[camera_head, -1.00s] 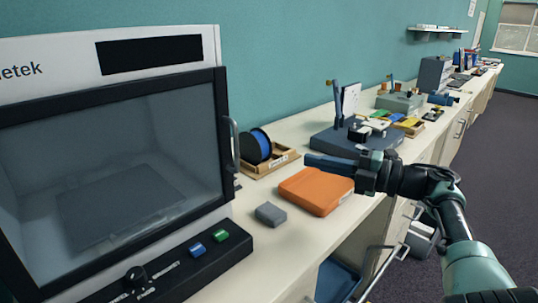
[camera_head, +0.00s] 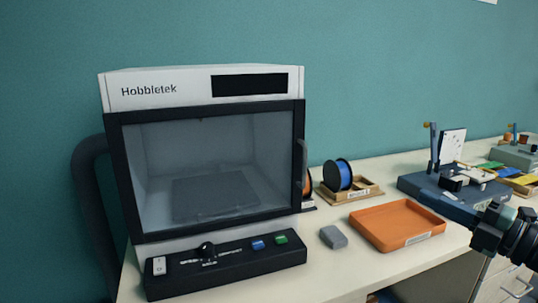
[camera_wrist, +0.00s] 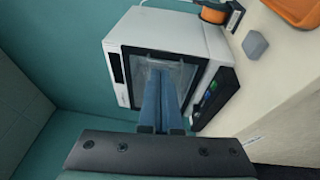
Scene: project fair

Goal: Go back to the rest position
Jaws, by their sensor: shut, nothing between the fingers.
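My gripper shows in the wrist view (camera_wrist: 162,105) as two long blue fingers side by side, shut and empty. They point toward the front of the white Hobbletek machine, and I cannot tell the distance between them. Nothing in view marks a rest position.
The counter (camera_head: 345,268) holds a grey block (camera_head: 333,237), an orange tray (camera_head: 395,224), a blue spool (camera_head: 337,175) in a wooden holder and a dark blue stand (camera_head: 440,190). A control panel (camera_head: 225,262) sits before the machine. The front counter strip is clear.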

